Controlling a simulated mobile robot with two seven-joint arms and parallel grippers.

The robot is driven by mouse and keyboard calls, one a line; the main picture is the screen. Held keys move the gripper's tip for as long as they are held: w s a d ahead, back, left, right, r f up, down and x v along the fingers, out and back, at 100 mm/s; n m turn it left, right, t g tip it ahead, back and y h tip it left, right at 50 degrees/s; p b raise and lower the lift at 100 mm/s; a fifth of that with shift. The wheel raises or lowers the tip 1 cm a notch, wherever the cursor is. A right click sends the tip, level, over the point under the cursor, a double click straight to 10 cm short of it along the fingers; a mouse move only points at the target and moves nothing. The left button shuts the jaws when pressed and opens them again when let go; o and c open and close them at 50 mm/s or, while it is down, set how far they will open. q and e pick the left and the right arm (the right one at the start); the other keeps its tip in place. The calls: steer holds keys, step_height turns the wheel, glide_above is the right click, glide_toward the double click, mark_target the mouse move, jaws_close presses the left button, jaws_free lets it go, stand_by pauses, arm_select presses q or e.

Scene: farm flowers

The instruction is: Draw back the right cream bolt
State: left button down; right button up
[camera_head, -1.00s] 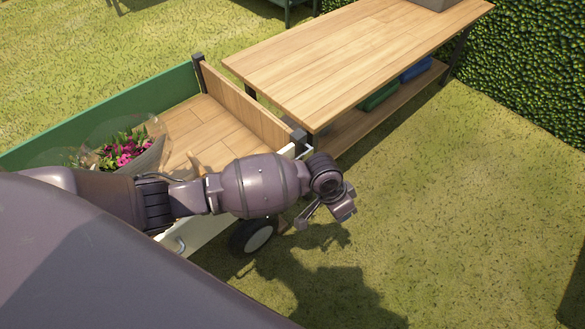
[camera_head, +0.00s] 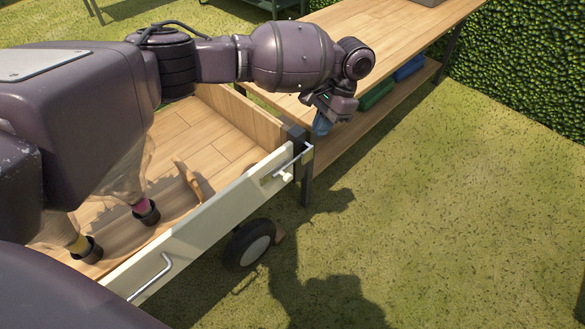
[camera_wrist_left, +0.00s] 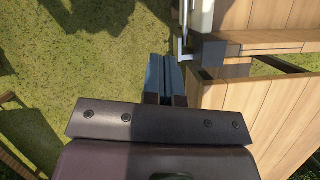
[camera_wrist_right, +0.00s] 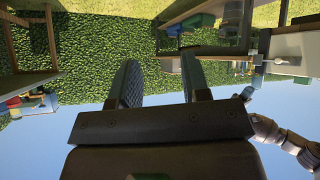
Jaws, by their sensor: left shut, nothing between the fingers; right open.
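The right cream bolt (camera_head: 290,163) is a thin metal rod with a handle at the right end of the cart's cream board (camera_head: 215,215), reaching across to the dark corner post (camera_head: 294,138). My left gripper (camera_head: 322,121) is shut and empty, above and beyond that corner in the head view, apart from the bolt. In the left wrist view, its shut fingers (camera_wrist_left: 166,72) point toward the bolt's end (camera_wrist_left: 183,50), just left of the post (camera_wrist_left: 211,53). My right gripper (camera_wrist_right: 162,80) is open and empty in the right wrist view, away from the cart, facing the hedge.
A second metal handle (camera_head: 150,275) is on the board's left part. Wrapped bouquets (camera_head: 145,210) stand in the cart, partly behind my left arm. A wooden table (camera_head: 385,40) with blue and green crates below stands just beyond the corner. Grass on the right is clear.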

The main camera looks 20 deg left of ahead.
arm_select(q)
steer(key=shift+w+a+r, duration=0.25)
steer(key=shift+r, duration=0.25)
arm_select(e)
steer(key=shift+s+f, duration=0.15)
arm_select(q)
steer(key=s+a+b+x, duration=0.1)
steer(key=b+x, duration=0.2)
steer(key=x, duration=1)
steer(key=shift+s, duration=0.25)
arm_select(e)
steer(key=shift+w+a+f+n, duration=0.15)
steer(key=shift+w+a+n, duration=0.25)
steer(key=shift+w+n, duration=0.1)
